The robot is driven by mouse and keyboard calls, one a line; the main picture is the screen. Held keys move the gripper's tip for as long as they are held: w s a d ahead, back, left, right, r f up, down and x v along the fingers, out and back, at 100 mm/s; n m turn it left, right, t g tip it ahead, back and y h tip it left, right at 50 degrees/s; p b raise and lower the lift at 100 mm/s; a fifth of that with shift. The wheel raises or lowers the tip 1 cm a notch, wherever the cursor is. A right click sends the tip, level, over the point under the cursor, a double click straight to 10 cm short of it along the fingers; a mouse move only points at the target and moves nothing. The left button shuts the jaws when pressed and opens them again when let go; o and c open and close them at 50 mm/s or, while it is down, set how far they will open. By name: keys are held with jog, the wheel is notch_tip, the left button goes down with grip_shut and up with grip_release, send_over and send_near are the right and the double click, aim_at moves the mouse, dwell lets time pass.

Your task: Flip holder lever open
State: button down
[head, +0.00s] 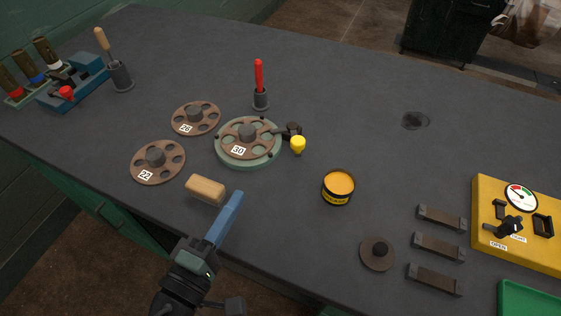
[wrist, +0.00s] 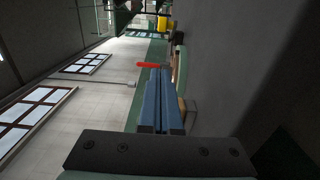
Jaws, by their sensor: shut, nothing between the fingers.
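A round green holder (head: 226,157) stands on the dark table, with a brown disc (head: 265,134) marked 30 on it. A dark clamp lever (head: 291,130) with a yellow knob (head: 298,145) sits at the holder's right side. My gripper (head: 237,197) has blue fingers, shut and empty. It is in front of the holder, apart from it, just right of a wooden block (head: 206,189). In the wrist view the shut fingers (wrist: 158,95) point along the table, with a red handle (wrist: 149,65) beyond the tips. The lever cannot be made out clearly there.
Discs marked 26 (head: 196,117) and 22 (head: 158,161) lie left of the holder. A red-handled tool (head: 259,77) stands behind it. A yellow tin (head: 338,188) is to its right. A yellow gauge box (head: 483,205) with a black lever is far right. The table's back middle is clear.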

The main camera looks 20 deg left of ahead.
jog(key=shift+w, duration=0.15)
jog(key=shift+w, duration=0.3)
jog(key=w, duration=0.9)
jog(key=shift+w+d+r+p, duration=0.1)
jog(key=shift+w+d+p, duration=0.15)
jog(key=shift+w+p, duration=0.1)
jog(key=shift+w+d, duration=0.75)
jog(key=shift+d, duration=0.25)
jog(key=shift+w+d, duration=0.4)
